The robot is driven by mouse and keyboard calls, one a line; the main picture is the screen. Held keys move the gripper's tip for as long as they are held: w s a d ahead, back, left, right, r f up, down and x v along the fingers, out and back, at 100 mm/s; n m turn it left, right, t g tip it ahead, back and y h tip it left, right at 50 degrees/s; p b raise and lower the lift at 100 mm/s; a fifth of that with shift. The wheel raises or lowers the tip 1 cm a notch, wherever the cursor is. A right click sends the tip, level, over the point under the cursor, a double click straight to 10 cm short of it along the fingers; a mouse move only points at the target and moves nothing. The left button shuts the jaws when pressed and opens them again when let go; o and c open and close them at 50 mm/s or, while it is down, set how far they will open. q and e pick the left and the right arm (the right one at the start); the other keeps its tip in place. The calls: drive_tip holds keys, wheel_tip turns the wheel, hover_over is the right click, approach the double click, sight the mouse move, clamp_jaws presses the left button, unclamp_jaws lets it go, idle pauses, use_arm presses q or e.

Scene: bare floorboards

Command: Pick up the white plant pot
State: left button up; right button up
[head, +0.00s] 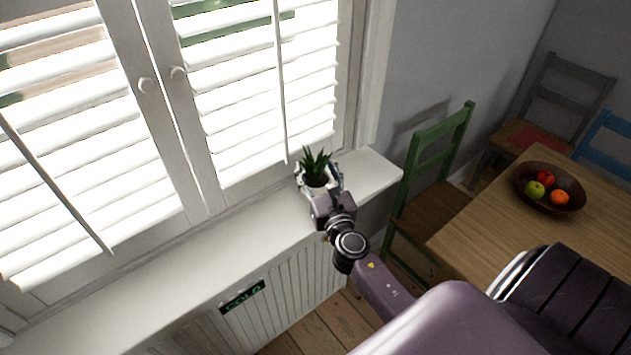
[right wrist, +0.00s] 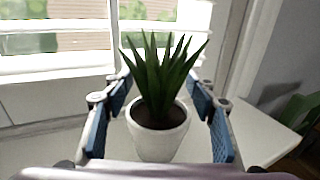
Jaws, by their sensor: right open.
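The white plant pot (right wrist: 158,138) holds a spiky green plant (right wrist: 162,80) and stands upright on the white window sill (head: 230,236). In the head view the pot (head: 313,188) is partly hidden behind my right gripper (head: 320,182). In the right wrist view my right gripper (right wrist: 160,118) is open, with one blue-padded finger on each side of the pot. Gaps show between the fingers and the pot. My left gripper is not in view.
White shutters (head: 240,95) rise behind the sill. A green chair (head: 432,180) and a wooden table (head: 480,222) with a fruit bowl (head: 522,190) stand to the right. A panelled cover (head: 290,300) is below the sill. The sill left of the pot is clear.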

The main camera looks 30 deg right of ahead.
clamp_jaws()
drive_tip(key=shift+r, duration=0.1)
drive_tip(key=shift+r, duration=0.1)
